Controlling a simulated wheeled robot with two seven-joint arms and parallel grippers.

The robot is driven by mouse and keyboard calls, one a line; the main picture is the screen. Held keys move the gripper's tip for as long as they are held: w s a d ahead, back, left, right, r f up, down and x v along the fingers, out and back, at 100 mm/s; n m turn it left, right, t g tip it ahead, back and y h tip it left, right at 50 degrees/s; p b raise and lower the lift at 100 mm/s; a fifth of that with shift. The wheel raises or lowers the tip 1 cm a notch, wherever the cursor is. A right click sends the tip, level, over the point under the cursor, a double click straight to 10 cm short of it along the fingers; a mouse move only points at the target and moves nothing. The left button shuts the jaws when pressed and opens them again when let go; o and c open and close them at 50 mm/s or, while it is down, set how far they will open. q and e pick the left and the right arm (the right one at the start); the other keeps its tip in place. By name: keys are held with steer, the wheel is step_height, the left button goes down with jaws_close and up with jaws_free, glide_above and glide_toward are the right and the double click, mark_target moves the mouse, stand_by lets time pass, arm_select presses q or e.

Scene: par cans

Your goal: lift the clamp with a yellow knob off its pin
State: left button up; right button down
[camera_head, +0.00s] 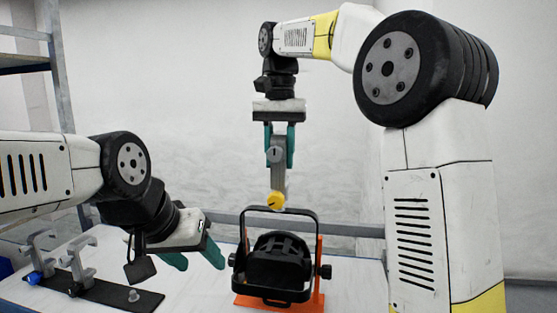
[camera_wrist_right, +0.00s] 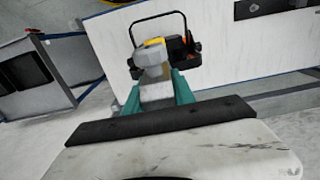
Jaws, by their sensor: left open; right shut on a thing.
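The grey clamp (camera_head: 277,178) with a yellow knob (camera_head: 275,200) hangs upright from my right gripper (camera_head: 279,155), whose teal fingers are shut on its upper part. In the right wrist view the clamp (camera_wrist_right: 152,62) sits between the fingers (camera_wrist_right: 157,92). The knob is just above the black yoke of the par can (camera_head: 281,262); I cannot tell whether they touch. A black strip (camera_head: 110,292) on the table carries an empty upright pin (camera_head: 133,295) at its right end. My left gripper (camera_head: 197,258) is open and empty, between strip and par can.
Two more grey clamps stand on the strip's left part, one with a blue knob (camera_head: 35,277) and another (camera_head: 80,265) beside it. The par can sits in an orange stand (camera_head: 318,290) on the white table (camera_head: 200,290). A metal shelf (camera_head: 58,70) stands at the left.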

steer(key=s+d+r, duration=0.1)
steer(key=s, duration=1.2)
steer(key=shift+s+d, duration=0.2)
steer(key=shift+d, duration=0.05)
steer(key=shift+a+f, duration=0.1)
steer(key=shift+f, duration=0.1)
